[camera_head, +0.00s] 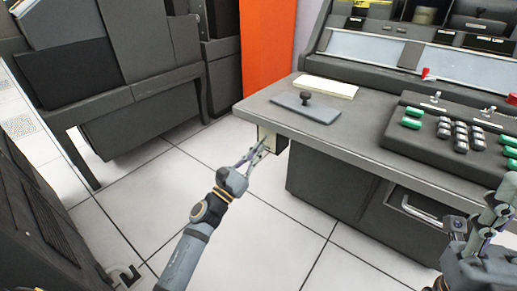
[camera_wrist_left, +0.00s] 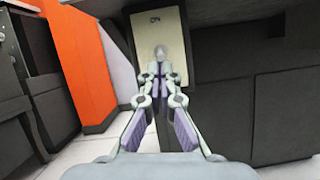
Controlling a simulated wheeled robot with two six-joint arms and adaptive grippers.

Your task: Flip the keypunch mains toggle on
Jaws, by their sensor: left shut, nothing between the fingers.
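A cream switch plate (camera_wrist_left: 174,28) hangs under the front left corner of the keypunch desk; in the head view the plate (camera_head: 270,136) is partly behind my gripper. A pale rounded toggle (camera_wrist_left: 160,51) stands on it, below a small dark mark. Whether it is on or off cannot be told. My left gripper (camera_wrist_left: 162,74) is shut and empty, its tips just below the toggle, perhaps touching it. In the head view the left gripper (camera_head: 259,151) reaches up from below. My right gripper (camera_head: 487,215) is at the lower right; its finger state is unclear.
The desk edge (camera_head: 331,141) overhangs the plate. A stamp on a grey pad (camera_head: 307,108) and a card stack (camera_head: 325,87) lie above it. A keyboard (camera_head: 449,129) with several keys is at the right. An orange panel (camera_head: 266,42) stands behind. Open floor (camera_head: 145,203) lies left.

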